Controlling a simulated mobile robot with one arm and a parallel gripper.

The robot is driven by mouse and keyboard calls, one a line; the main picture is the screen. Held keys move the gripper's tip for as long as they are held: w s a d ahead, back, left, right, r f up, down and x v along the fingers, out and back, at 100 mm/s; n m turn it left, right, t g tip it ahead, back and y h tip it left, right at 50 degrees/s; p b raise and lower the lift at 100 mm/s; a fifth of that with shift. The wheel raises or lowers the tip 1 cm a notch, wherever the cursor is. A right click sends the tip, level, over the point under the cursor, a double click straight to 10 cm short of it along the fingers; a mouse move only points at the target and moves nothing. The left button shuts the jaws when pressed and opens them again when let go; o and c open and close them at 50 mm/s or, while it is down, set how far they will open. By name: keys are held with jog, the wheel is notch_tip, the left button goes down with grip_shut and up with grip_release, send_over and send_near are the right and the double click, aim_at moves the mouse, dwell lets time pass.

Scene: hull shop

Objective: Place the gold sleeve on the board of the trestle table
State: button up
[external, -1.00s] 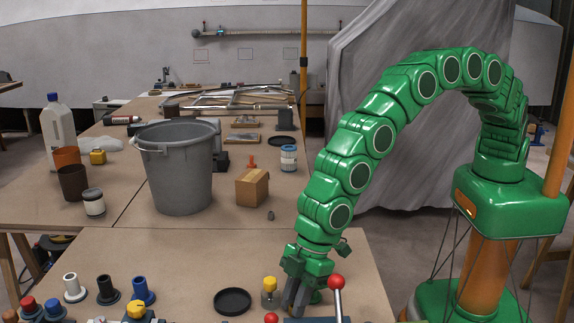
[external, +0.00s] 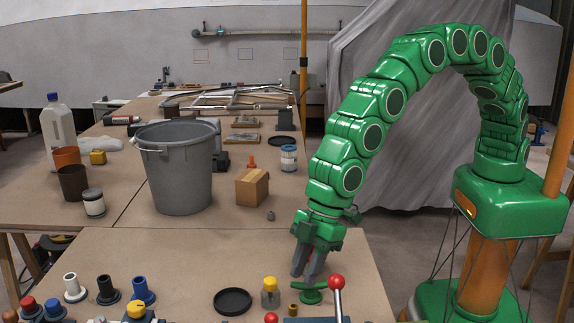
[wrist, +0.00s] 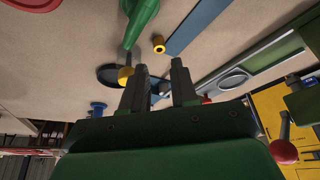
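The gold sleeve (external: 293,309) is a small ring-shaped cylinder standing on the tan board (external: 205,262) of the near table, beside a green cleat-like piece (external: 311,294). In the wrist view the sleeve (wrist: 158,46) shows its open end, close to a blue strip (wrist: 190,28). My gripper (external: 306,276) points down above the green piece, raised over the board and apart from the sleeve. In the wrist view its two fingers (wrist: 158,78) are spread with a gap, and nothing is held between them.
A yellow-capped jar (external: 270,293) and a black dish (external: 233,301) stand left of the sleeve. A red-knobbed lever (external: 337,285) rises at its right. Several coloured fittings (external: 105,290) line the front left. A grey bucket (external: 178,175) and a carton (external: 252,188) stand farther back.

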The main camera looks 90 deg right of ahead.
jog(key=s+d+r+m+g+h, duration=0.1)
jog(key=s+d+r, duration=0.55)
jog(key=d, duration=0.35)
jog(key=s+d+r+m, duration=0.1)
jog(key=s+d+r, duration=0.55)
jog(key=d, duration=0.35)
jog(key=s+d+r+m+g+h, duration=0.1)
jog(key=s+d+r+m, duration=0.1)
jog(key=s+d+r, duration=0.65)
jog(key=s+d+m+g, duration=0.1)
jog(key=s+d, duration=0.5)
jog(key=s, duration=0.3)
jog(key=s+d+m+g, duration=0.1)
jog(key=s+d+m, duration=0.1)
jog(key=s+d, duration=0.3)
jog(key=s+d+m+g+h, duration=0.1)
jog(key=s+d, duration=0.5)
jog(key=s, duration=0.7)
jog(key=shift+s+d, duration=0.2)
jog(key=shift+d, duration=0.1)
jog(key=shift+o, duration=0.2)
